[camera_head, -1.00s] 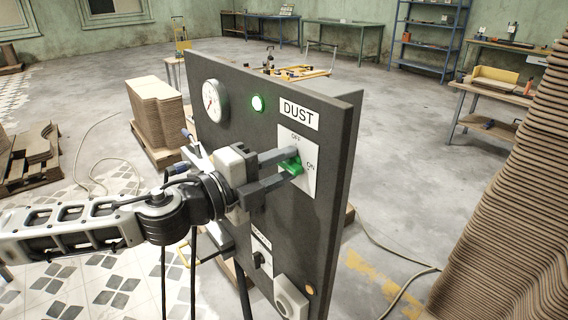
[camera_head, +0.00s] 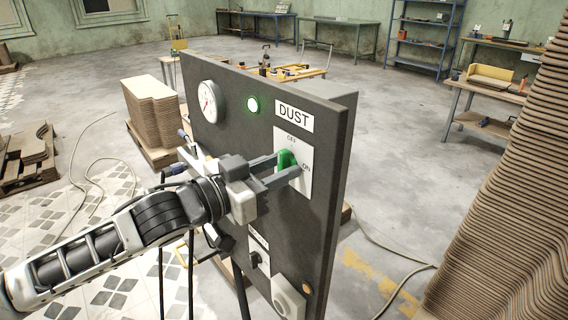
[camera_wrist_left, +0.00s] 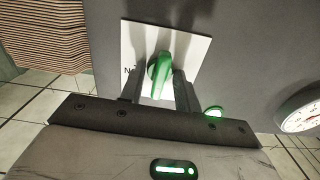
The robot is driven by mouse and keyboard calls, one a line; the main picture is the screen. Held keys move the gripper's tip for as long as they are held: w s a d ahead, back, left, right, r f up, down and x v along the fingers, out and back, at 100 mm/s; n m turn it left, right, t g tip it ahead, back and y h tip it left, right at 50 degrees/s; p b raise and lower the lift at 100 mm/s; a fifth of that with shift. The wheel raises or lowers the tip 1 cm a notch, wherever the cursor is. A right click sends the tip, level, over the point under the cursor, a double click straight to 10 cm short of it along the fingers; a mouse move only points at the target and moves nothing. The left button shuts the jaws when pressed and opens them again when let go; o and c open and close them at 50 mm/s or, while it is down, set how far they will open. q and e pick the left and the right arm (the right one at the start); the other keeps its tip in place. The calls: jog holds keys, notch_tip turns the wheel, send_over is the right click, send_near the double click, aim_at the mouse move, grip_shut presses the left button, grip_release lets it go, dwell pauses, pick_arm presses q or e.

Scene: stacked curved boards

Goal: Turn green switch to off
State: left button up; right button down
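The green switch (camera_head: 287,159) sits on a white plate (camera_head: 307,183) marked OFF above and ON at the right, under the DUST label (camera_head: 294,116). Its handle stands roughly upright in the head view. My left gripper (camera_head: 287,168) reaches to the plate with its two fingers apart, one on each side of the handle. In the left wrist view the green handle (camera_wrist_left: 160,75) lies between the fingers, with narrow gaps seeming to show beside it; contact is hard to judge. The green lamp (camera_head: 252,105) on the panel is lit. My right gripper is not in view.
The dark panel (camera_head: 235,140) also carries a round gauge (camera_head: 209,101), a lower black switch (camera_head: 256,259) and a pale round fitting (camera_head: 287,301). Stacked boards stand at the left (camera_head: 151,112) and right (camera_head: 510,220). A cable (camera_head: 385,245) crosses the floor.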

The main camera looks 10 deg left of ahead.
pick_arm(q)
jog(key=b+v, duration=0.1)
jog(key=v, duration=0.6)
jog(key=shift+b, duration=0.4)
dwell(0.3)
